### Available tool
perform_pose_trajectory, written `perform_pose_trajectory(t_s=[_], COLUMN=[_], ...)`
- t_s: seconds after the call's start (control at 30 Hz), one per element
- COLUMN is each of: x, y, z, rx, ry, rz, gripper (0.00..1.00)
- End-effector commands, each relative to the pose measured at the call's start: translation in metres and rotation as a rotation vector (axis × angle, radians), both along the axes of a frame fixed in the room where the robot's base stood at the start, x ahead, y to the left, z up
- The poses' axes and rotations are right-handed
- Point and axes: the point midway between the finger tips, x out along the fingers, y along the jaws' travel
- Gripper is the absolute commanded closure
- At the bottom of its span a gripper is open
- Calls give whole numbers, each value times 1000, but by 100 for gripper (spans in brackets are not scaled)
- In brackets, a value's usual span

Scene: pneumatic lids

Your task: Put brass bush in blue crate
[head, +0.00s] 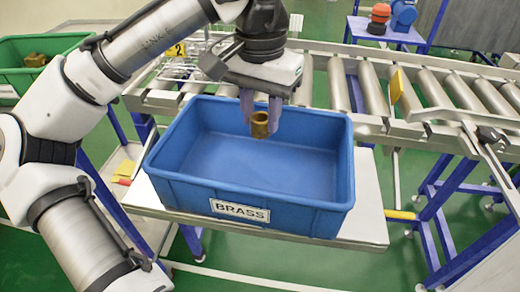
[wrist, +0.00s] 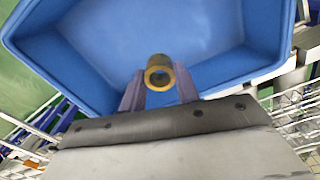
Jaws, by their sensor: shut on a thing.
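The brass bush (head: 259,125) is a short, hollow golden-brown cylinder. My gripper (head: 260,112) is shut on it, with a finger on each side, and holds it over the blue crate (head: 285,202). In the wrist view the bush (wrist: 159,73) shows its round opening between the fingertips of my gripper (wrist: 158,88), with the floor of the blue crate (wrist: 100,40) behind it. The crate has a white label reading BRASS on its front wall. The part of its floor that I see is empty. I cannot tell the exact height of the bush above the floor.
The crate stands on a pale platform (head: 365,225). A roller conveyor (head: 375,88) runs behind it to the right. A green crate (head: 15,75) with brownish parts is at the far left. A wire basket (head: 190,62) stands behind the blue crate.

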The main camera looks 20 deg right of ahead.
Motion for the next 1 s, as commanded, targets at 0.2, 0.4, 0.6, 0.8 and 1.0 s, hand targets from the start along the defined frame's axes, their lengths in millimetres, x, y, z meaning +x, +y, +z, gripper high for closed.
perform_pose_trajectory(t_s=[0.2,0.4,0.6,0.8,1.0], x=[1,0,0,1,1], y=[1,1,1,1,1], z=[-31,-47,-75,-76,-79], rx=[2,3,2,1,1], ry=[-2,0,-1,-3,-2], rz=[3,2,3,3,3], gripper=[95,95,95,95,66])
